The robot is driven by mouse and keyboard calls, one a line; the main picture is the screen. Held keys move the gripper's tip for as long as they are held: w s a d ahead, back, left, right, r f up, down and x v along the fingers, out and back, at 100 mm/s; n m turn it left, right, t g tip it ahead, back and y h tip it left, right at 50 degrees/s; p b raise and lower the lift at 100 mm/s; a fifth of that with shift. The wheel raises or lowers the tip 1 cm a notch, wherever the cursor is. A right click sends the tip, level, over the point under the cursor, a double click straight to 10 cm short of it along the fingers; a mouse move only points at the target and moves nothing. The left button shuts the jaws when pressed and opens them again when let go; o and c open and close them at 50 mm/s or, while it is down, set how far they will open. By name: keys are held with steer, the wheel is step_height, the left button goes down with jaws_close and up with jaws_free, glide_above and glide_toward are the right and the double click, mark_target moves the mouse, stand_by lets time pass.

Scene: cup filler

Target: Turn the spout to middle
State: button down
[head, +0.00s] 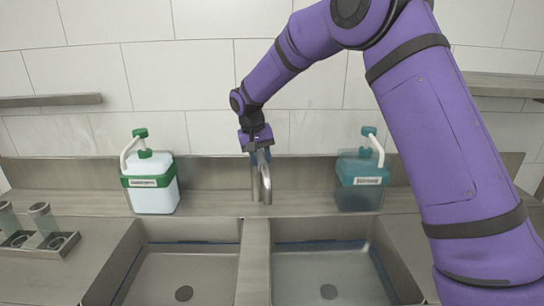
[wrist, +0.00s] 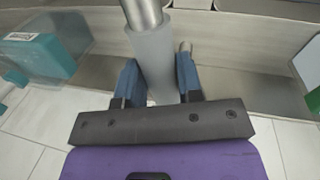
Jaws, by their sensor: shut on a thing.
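The metal spout (head: 264,184) rises behind the divider between two sinks in the head view. Its curved end hangs roughly in line with the divider. My gripper (head: 260,150) comes down from above at the top of the spout. In the wrist view, the grey spout pipe (wrist: 152,50) runs between the two blue fingers of my gripper (wrist: 158,80). My gripper is shut on the spout. The fingers and wrist partly hide the top of the spout in the head view.
The left sink (head: 190,268) and right sink (head: 325,270) are empty. A white dispenser with green trim (head: 152,190) stands left of the spout, a teal dispenser (head: 361,182) right. Cup holders (head: 42,240) sit at far left. A wall shelf (head: 50,100) is at left.

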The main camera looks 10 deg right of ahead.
steer(key=shift+w+a+m, duration=0.2)
steer(key=shift+a+m, duration=0.6)
steer(key=shift+a, duration=0.45)
steer(key=c, duration=0.8)
jaws_free()
steer(key=r, duration=0.3)
steer(key=a+r, duration=0.1)
steer(key=r, duration=0.3)
steer(key=a+r, duration=0.1)
steer(key=r, duration=0.2)
steer(key=shift+w+r, duration=0.2)
steer(key=shift+r, duration=0.15)
